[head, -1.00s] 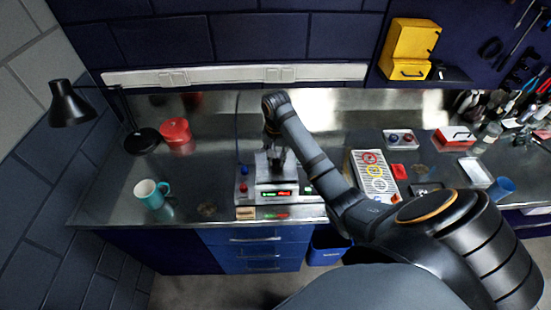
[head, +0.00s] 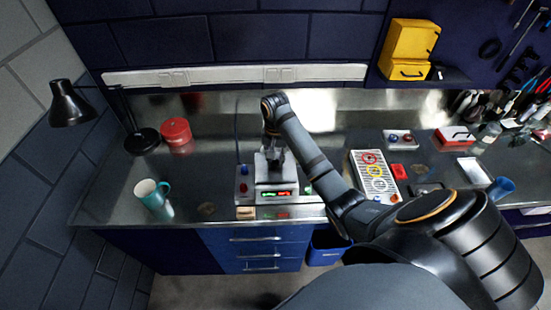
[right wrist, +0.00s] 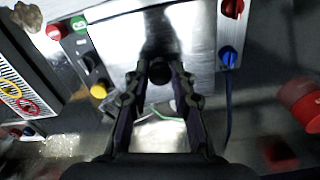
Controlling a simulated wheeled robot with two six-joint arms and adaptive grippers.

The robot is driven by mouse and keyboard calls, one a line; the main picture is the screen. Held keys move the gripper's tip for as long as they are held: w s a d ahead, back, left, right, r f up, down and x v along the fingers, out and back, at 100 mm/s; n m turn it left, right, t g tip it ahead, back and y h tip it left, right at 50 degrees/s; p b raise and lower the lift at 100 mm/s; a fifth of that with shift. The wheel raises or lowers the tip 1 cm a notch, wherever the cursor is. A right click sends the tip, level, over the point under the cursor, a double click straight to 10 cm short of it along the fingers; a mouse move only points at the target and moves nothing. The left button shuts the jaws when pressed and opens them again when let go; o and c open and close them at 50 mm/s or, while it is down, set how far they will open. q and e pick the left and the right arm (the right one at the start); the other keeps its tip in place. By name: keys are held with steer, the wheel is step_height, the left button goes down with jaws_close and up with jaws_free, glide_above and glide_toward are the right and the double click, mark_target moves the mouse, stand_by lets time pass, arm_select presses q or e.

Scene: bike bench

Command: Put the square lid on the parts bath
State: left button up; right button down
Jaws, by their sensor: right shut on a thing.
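The parts bath (head: 245,194) is a grey box with coloured knobs and a lit red and green display, near the front of the bench. The square lid (right wrist: 115,45) shows in the right wrist view as a shiny metal plate with a black knob (right wrist: 161,70). My right gripper (head: 274,157) is over the bath, and in the right wrist view its fingers (right wrist: 162,78) are shut on the lid's knob. The lid is over the bath's top; I cannot tell whether it rests on the bath. My left gripper is not in view.
A teal mug (head: 150,193) and a red tin (head: 176,131) stand to the left, with a black round object (head: 142,140) beside the tin. A tray with coloured rings (head: 366,187) lies to the right. My right arm crosses the bench between. The left front bench is mostly clear.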

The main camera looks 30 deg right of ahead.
steer(key=shift+f, duration=0.5)
steer(key=c, duration=1)
jaws_free()
steer(key=shift+c, duration=0.2)
